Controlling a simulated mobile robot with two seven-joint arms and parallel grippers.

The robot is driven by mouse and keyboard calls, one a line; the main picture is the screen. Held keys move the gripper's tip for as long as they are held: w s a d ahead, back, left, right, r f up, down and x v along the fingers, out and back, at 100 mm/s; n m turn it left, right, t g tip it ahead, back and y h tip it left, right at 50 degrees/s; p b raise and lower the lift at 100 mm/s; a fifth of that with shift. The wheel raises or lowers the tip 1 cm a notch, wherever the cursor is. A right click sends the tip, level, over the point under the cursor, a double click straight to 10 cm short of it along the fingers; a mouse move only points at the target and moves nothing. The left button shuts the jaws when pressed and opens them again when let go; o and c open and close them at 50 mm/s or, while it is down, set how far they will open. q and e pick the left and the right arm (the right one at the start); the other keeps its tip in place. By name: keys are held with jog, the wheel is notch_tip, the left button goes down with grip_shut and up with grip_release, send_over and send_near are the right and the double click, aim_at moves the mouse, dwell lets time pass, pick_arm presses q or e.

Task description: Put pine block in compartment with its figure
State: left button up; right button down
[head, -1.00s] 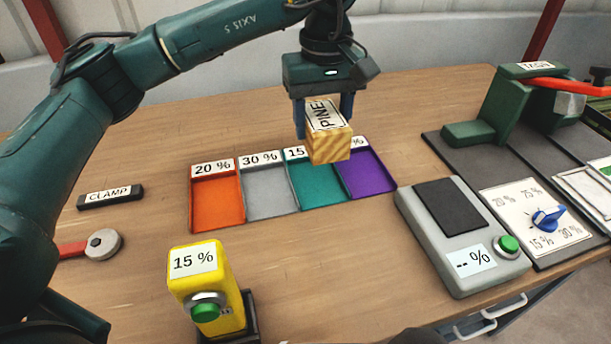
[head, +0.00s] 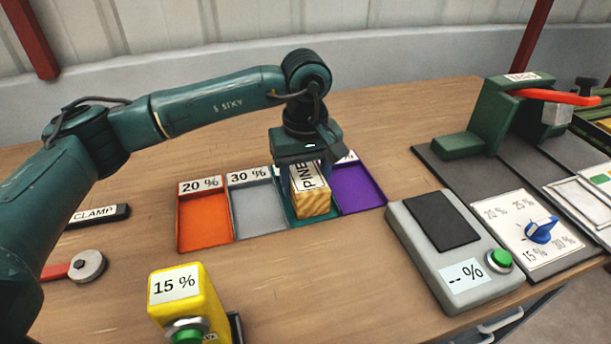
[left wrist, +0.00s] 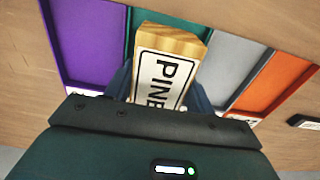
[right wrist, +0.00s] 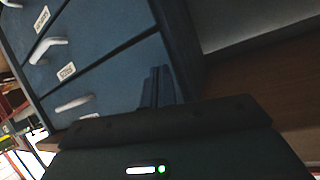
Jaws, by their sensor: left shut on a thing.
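The pine block (head: 312,206), pale striped wood with a PINE label on top, is in my left gripper (head: 308,184). The gripper is shut on it and points down. The block is low over or inside the teal compartment (head: 292,213); I cannot tell whether it touches the floor. The block also shows in the left wrist view (left wrist: 168,62), with teal (left wrist: 195,27) behind it. The teal compartment's label is hidden by the gripper now. The yellow meter (head: 190,300) reads 15 %. My right gripper (right wrist: 160,88) looks shut and empty, near blue drawers.
Beside the teal one are orange 20 % (head: 205,222), grey 30 % (head: 258,212) and purple (head: 358,190) compartments. A grey device (head: 455,250) showing "-- %" and a dial panel (head: 540,230) are at right. A green press (head: 497,120) stands behind. The clamp (head: 88,264) is left.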

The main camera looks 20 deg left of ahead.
aim_at(306, 175)
pick_arm(q)
jog(key=shift+f, duration=0.15)
jog(key=o, duration=1.1)
notch_tip(306, 175, up, 12)
jog(key=shift+r, duration=0.25)
